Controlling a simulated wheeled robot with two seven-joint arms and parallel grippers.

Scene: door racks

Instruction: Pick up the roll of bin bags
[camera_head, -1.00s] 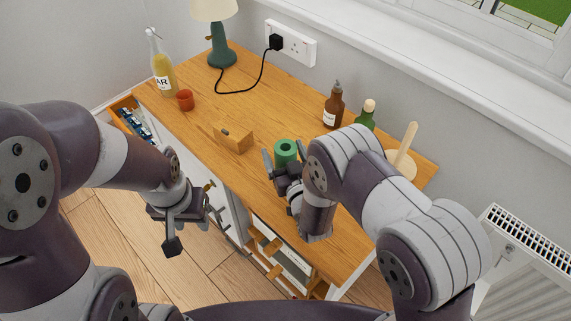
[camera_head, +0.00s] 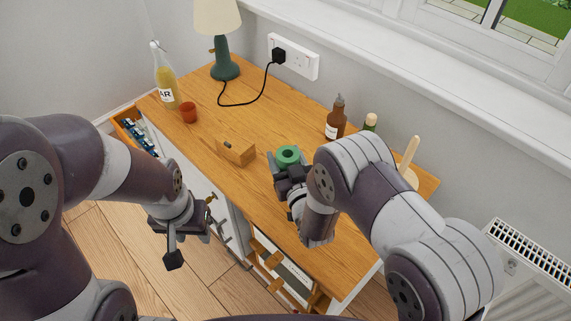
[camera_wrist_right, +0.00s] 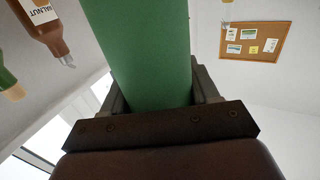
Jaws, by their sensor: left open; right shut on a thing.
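The roll of bin bags (camera_head: 288,154) is a green cylinder with a hole in its top end. It stands upright between the fingers of my right gripper (camera_head: 289,172), over the wooden worktop. In the right wrist view the green roll (camera_wrist_right: 143,50) fills the space between the right gripper's fingers (camera_wrist_right: 155,92), which are shut on it. The head view does not show clearly whether its base touches the worktop. My left gripper (camera_head: 186,232) is open and empty, left of the cabinet and over the floor.
The wooden worktop (camera_head: 205,135) holds a small wooden box (camera_head: 236,151) beside the roll, a brown bottle (camera_head: 336,118), a green bottle (camera_head: 370,122), a red cup (camera_head: 189,112), a yellow bottle (camera_head: 165,80) and a lamp (camera_head: 224,62). An open drawer (camera_head: 128,117) stands at the left.

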